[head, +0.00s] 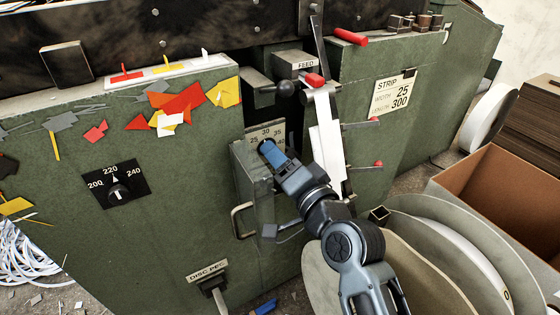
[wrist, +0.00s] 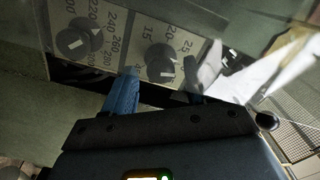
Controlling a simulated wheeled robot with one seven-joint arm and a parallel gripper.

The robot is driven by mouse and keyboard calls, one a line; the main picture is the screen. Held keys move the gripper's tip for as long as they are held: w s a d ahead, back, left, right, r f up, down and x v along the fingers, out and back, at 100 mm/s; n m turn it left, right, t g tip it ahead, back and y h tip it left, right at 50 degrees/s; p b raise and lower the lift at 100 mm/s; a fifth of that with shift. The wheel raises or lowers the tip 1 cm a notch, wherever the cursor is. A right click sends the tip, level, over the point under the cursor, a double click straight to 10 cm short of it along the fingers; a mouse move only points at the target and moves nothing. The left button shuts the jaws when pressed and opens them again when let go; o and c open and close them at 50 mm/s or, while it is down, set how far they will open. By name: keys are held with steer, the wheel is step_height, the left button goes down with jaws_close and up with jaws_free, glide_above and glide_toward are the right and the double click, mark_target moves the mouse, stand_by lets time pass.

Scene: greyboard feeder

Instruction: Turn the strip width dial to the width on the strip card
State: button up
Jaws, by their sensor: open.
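The strip card (head: 393,92) on the green machine reads width 25, length 300. The dial plate (head: 264,132) shows 25, 30 and 35 along its top in the head view; my gripper covers the knob there. In the wrist view the dark round knob (wrist: 161,60) sits beside the numbers 15, 20 and 25, with a pale pointer mark whose reading I cannot tell. My gripper (head: 268,150) is open, its blue fingers (wrist: 163,88) on either side of the knob's near edge. I cannot tell whether they touch it.
A second knob (wrist: 73,42) with numbers from 200 up is left in the wrist view. A black dial (head: 116,186) marked 200, 220, 240 is on the machine's left. A feed lever (head: 327,120), a metal handle (head: 242,220) and an open cardboard box (head: 505,190) are nearby.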

steer(key=v, duration=0.7)
steer(key=shift+s+d+p, duration=0.2)
steer(key=shift+s+p, duration=0.15)
steer(key=shift+p, duration=0.05)
